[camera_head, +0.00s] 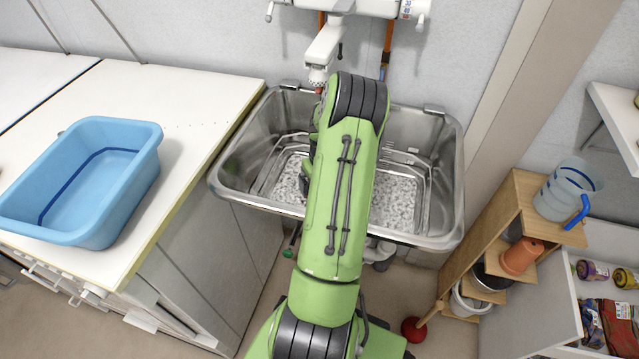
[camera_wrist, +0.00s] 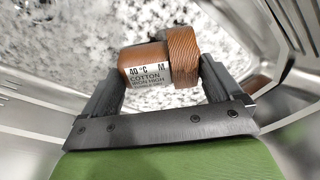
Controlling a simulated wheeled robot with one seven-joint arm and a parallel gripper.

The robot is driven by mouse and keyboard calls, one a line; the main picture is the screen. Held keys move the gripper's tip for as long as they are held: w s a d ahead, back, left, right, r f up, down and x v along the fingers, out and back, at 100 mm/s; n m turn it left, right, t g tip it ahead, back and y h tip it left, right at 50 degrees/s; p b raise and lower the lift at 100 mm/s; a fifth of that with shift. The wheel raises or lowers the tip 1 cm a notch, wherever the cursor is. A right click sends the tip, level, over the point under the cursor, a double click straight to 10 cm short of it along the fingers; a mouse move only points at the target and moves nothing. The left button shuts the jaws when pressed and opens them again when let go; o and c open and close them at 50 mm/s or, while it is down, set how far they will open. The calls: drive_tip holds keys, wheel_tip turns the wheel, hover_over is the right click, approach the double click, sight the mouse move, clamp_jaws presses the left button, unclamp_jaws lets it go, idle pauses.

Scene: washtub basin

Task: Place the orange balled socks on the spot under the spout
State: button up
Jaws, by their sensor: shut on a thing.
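In the wrist view, the orange-brown balled socks (camera_wrist: 145,56) have a ribbed cuff on the right and a white printed label facing the camera. My gripper (camera_wrist: 160,76) is shut on them, with a dark finger on each side. They are over the speckled bottom of the basin; I cannot tell whether they touch it. In the head view my green arm reaches into the metal basin (camera_head: 452,190) and hides the socks and most of the gripper. The white spout (camera_head: 322,50) hangs over the back of the basin, left of my arm. The spot under it is largely hidden.
A blue tub (camera_head: 105,225) stands on the white counter (camera_head: 205,110) to the left. A wooden stepped shelf (camera_head: 520,205) with a clear jug (camera_head: 565,190) and a terracotta pot (camera_head: 521,256) stands to the right. Steel basin walls rise close around the gripper.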

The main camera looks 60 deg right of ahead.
drive_tip(key=shift+f, duration=0.1)
drive_tip(key=o, duration=0.7)
drive_tip(key=r+p, duration=0.1)
drive_tip(key=r, duration=0.1)
drive_tip(key=r+p, duration=0.1)
drive_tip(key=r, duration=0.2)
drive_tip(key=s+r, duration=0.1)
drive_tip(key=r, duration=0.1)
drive_tip(key=shift+a+r+p, duration=0.3)
drive_tip(key=shift+r+p, duration=0.1)
drive_tip(key=shift+s+f, duration=0.1)
